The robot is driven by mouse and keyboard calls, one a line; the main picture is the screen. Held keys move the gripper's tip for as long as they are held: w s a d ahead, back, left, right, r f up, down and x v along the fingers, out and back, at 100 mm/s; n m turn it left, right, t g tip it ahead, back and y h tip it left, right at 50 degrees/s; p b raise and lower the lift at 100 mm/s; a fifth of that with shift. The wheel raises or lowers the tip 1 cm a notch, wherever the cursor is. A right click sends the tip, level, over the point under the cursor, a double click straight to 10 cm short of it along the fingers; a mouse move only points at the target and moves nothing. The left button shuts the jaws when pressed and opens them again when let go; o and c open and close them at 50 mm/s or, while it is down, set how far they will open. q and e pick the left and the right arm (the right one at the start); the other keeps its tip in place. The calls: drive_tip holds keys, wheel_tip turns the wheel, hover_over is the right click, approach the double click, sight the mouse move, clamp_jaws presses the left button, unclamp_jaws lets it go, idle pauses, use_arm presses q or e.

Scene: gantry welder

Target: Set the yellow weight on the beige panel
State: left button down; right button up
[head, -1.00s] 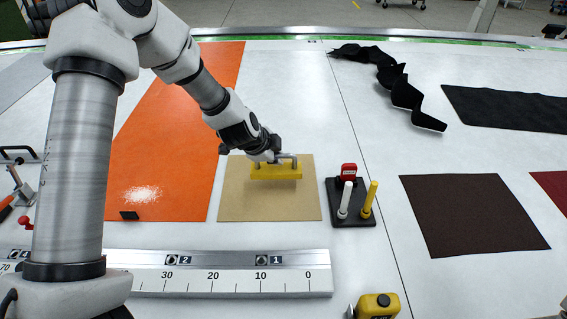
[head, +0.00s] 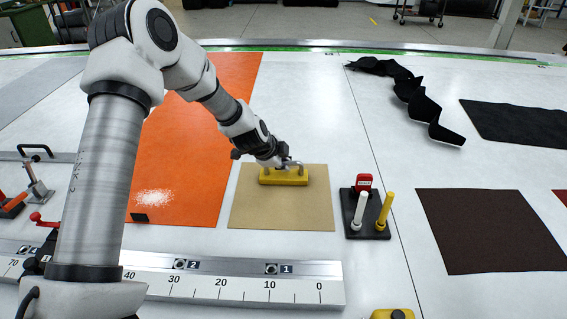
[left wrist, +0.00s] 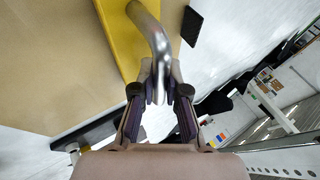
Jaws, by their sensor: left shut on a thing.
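The yellow weight (head: 283,178) is a bar with a bent metal handle on top. It is over the back half of the beige panel (head: 280,212), inside its edges. It looks level, with little shadow showing under it; I cannot tell for sure whether it touches. My left gripper (head: 288,164) is shut on the weight's handle from above. In the left wrist view, my left gripper (left wrist: 160,88) has its fingers around the metal handle, with the yellow weight (left wrist: 122,32) and the beige panel (left wrist: 55,65) beyond. My right gripper is not in view.
A black stand (head: 368,232) with a white and a yellow post and a red block stands right of the panel. An orange sheet (head: 190,175) lies to the left. A ruled metal bar (head: 230,285) runs in front. White table is free behind the panel.

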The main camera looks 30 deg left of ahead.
use_arm(q)
drive_tip(key=c, duration=1.2)
unclamp_jaws()
drive_tip(key=p+v, duration=1)
drive_tip(key=v, duration=0.2)
drive_tip(key=shift+d, duration=0.15)
